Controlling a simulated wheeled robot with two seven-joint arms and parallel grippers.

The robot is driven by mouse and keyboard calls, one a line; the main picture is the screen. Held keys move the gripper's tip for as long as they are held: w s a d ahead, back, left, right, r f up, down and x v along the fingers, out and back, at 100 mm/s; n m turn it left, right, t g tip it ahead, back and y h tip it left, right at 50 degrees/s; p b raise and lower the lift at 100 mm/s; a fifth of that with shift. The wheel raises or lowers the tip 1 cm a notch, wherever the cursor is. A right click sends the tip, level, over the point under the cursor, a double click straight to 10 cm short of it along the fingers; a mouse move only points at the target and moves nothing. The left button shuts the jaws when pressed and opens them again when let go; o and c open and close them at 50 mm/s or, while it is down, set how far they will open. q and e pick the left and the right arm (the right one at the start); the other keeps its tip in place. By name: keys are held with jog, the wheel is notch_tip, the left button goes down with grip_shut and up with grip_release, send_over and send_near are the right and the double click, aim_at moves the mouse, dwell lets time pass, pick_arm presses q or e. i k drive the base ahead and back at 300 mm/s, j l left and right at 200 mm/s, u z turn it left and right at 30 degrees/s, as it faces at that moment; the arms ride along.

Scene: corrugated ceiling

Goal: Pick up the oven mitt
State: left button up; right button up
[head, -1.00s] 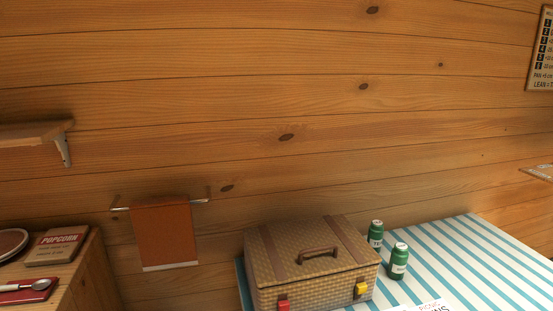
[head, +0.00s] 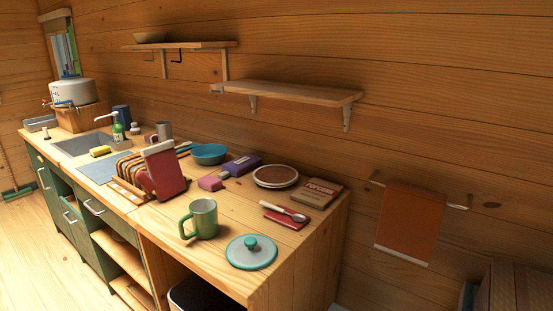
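A red item with a pale cuff-like band at its top (head: 168,176) looks like the oven mitt. It is on the wooden counter (head: 225,262), upright and leaning at the near right end of a slatted wooden rack (head: 127,172). A small bulge on its left side looks like a thumb. I cannot tell whether it rests in the rack or only against it. Neither of my grippers is in the head view.
A green mug (head: 201,218) and a teal-rimmed lid (head: 251,252) stand in front of the red item. A blue bowl (head: 208,154) is behind it. A spoon (head: 285,211) on a red pad lies to the right. A shelf (head: 290,92) hangs above.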

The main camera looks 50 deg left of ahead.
aim_at(167, 179)
jog(key=u, duration=2.35)
jog(key=j+u, duration=0.15)
jog(key=j, duration=0.3)
jog(key=i+j+u, duration=0.2)
jog(key=j, duration=0.3)
jog(key=j+u, duration=0.15)
jog(key=j, duration=0.3)
